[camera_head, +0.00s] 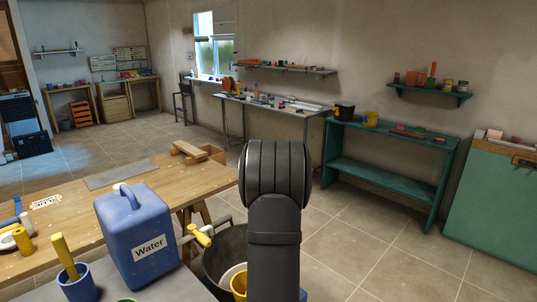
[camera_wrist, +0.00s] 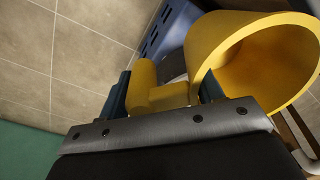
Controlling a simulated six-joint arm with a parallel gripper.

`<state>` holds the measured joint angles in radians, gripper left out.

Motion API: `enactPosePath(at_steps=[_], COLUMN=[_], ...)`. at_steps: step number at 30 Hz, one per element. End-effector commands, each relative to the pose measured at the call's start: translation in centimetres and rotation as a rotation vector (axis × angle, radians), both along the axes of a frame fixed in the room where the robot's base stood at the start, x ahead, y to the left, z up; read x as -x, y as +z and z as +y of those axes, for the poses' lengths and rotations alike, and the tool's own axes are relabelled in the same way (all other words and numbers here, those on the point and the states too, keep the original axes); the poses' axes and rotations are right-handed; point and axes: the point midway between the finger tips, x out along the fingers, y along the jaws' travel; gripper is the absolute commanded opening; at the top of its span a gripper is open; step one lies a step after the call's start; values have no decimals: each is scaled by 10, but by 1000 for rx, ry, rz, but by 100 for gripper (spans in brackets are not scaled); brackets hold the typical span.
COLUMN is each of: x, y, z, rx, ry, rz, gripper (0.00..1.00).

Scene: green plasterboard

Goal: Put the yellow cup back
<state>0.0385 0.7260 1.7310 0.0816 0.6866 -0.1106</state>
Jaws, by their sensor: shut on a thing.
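A yellow cup (camera_wrist: 250,60) fills the upper right of the wrist view, its wide mouth tilted towards the camera. My gripper (camera_wrist: 168,92) is shut on the yellow handle at the cup's side, between its two dark teal fingers. In the head view, a yellow cup (camera_head: 239,284) shows partly at the bottom, beside my arm, which hides the rest. My gripper is hidden there.
A blue water canister (camera_head: 140,235) with a yellow tap (camera_head: 203,236) stands left of my arm. A dark bucket (camera_head: 228,258) is below the tap. A blue cup (camera_head: 76,283) holds a yellow stick. A wooden workbench (camera_head: 60,225) lies behind. Floor at right is clear.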

Motion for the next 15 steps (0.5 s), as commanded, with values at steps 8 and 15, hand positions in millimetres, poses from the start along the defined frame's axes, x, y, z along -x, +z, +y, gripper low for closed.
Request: enactPosePath(at_steps=[8,15], x=[-1,-1], y=[-19,-18], z=[9,8], rx=[1,1], ry=[-9,-9], rz=[-2,-1], gripper=[35,35])
